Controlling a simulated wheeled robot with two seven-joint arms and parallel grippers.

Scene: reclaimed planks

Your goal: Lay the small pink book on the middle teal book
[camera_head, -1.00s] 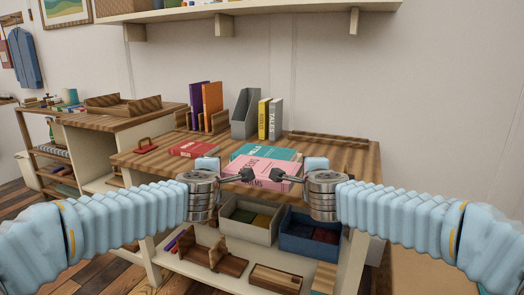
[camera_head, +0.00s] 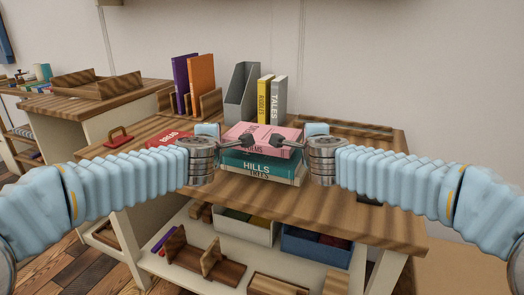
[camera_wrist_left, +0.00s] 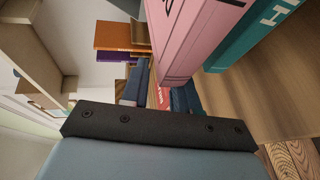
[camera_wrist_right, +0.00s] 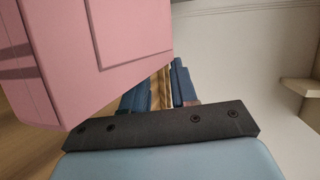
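The small pink book (camera_head: 262,131) lies flat, over or on the teal book marked HILLS (camera_head: 256,166); I cannot tell if they touch. A second spine, marked TREES (camera_head: 262,177), shows below HILLS. My left gripper (camera_head: 249,140) and right gripper (camera_head: 277,140) hold the pink book from its two sides; their dark tips overlap its front part. The left wrist view shows the pink book (camera_wrist_left: 190,40) close by, with the teal book (camera_wrist_left: 250,40) beside it. The right wrist view shows the pink cover (camera_wrist_right: 70,60). The finger contact is mostly hidden.
A red book (camera_head: 165,139) lies left of the stack. Purple and orange books (camera_head: 202,85) stand behind it, with a grey file holder (camera_head: 241,90) and yellow and grey books (camera_head: 279,98). Grey and blue bins sit on the shelf below. The table's right side is mostly clear.

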